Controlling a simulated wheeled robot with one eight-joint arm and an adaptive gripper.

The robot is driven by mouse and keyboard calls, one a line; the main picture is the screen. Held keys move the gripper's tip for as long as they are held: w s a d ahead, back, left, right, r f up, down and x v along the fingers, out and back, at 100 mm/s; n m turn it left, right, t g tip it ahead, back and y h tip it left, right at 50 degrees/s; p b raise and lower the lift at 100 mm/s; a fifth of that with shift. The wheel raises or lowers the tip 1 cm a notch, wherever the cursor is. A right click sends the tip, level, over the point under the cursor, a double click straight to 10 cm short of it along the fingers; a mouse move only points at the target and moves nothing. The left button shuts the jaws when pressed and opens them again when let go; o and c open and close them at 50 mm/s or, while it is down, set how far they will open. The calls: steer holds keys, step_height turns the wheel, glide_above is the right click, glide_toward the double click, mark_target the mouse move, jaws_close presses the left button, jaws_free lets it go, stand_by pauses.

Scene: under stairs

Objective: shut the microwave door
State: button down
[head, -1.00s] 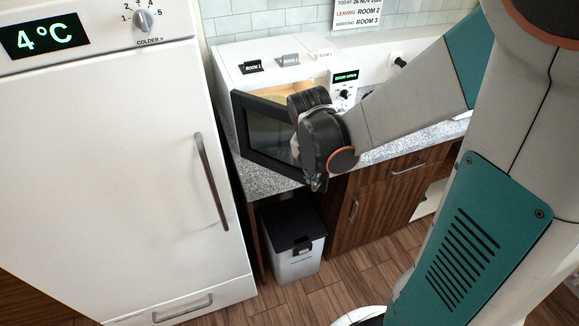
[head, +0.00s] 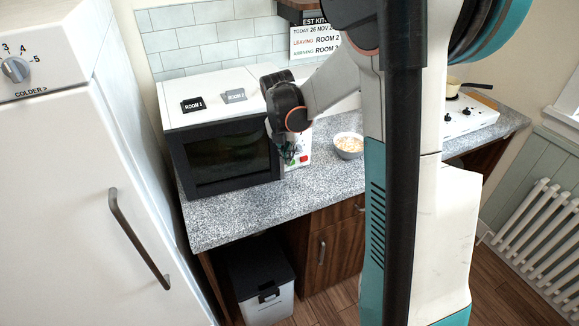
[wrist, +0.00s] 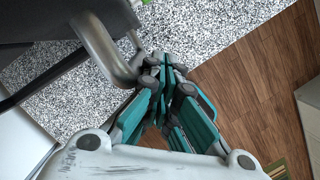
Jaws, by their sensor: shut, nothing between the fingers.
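The white microwave (head: 215,88) stands on the granite counter. Its dark framed door (head: 232,188) lies across its front, shut or almost shut; I cannot tell whether it is flush. My gripper (head: 289,155) is at the door's right edge, in front of the control panel (head: 302,155), which it partly hides. In the wrist view the dark door (wrist: 35,22) fills the upper left, with its grey curved handle (wrist: 100,45). My gripper (wrist: 172,92) is shut and empty there, close beside the handle's end; I cannot tell whether they touch.
A bowl of food (head: 348,146) stands on the counter (head: 225,222) right of the microwave. A white fridge (head: 75,190) stands at the left, and a bin (head: 265,290) is under the counter. A hob with a pan (head: 453,88) is farther right.

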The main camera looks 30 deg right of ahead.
steer(key=shift+w+d, duration=0.3)
steer(key=shift+w, duration=0.4)
steer(key=shift+w+d, duration=0.25)
steer(key=shift+w, duration=0.45)
steer(key=shift+s+a, duration=0.1)
